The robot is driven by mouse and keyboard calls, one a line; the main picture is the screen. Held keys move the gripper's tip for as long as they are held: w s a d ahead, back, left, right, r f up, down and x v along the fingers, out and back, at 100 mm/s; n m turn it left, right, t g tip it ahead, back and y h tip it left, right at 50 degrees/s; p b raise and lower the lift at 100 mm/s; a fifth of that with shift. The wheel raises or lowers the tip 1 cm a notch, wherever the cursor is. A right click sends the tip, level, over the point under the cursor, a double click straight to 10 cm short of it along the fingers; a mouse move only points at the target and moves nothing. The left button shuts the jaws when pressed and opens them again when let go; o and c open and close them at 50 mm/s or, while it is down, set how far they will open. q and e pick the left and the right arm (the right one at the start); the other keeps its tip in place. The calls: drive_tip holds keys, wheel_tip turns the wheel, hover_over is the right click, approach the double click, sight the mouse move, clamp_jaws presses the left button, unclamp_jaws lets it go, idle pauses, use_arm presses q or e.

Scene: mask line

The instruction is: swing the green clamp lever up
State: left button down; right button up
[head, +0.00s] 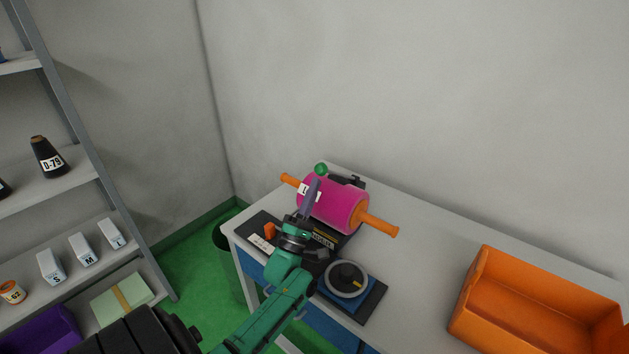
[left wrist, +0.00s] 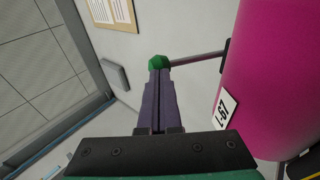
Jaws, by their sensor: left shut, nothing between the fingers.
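The clamp lever's green knob (head: 321,169) shows just beyond the far left end of a magenta roll (head: 338,203) on the bench. In the left wrist view the green knob (left wrist: 158,61) sits at the end of a thin grey rod (left wrist: 198,58) that runs right to a black mount beside the roll. My left gripper (head: 317,181) has its purple fingers shut and empty. In the left wrist view its fingertips (left wrist: 159,75) meet the knob's near edge; I cannot tell whether they touch. My right gripper is not in view.
An orange rod (head: 380,224) sticks out of both roll ends. A round dial (head: 346,278) sits on a dark plate in front. An orange bin (head: 470,297) stands on the bench at right. A shelf rack (head: 75,125) stands at left. Bare bench (head: 425,260) lies between roll and bin.

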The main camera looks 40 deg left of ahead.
use_arm(q)
drive_tip(key=shift+w+r, duration=0.2)
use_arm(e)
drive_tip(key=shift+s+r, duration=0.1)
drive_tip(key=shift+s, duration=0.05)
use_arm(q)
drive_tip(key=shift+r, duration=0.15)
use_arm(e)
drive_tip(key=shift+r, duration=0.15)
